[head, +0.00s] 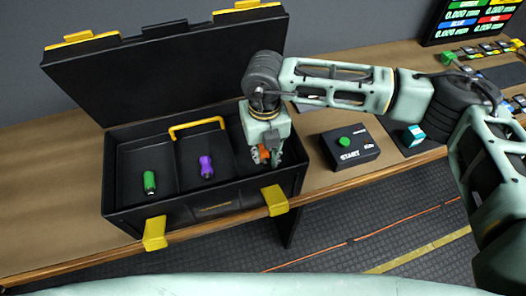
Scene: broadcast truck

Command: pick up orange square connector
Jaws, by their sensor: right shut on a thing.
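The orange connector (263,153) is in the right compartment area of the open black toolbox (210,220). My right gripper (264,158) points down there and is shut on the orange connector, with its fingers on either side. The fingers cover part of the connector, so its square shape and whether it touches the compartment floor cannot be told. A green connector (149,182) is in the left compartment and a purple connector (206,166) is in the middle one. My left gripper is not in view.
The toolbox lid (160,70) stands open behind, and yellow latches (155,233) hang at the front. A black START box (350,147) with a green button is close on the right. Wooden table (40,190) is free at left.

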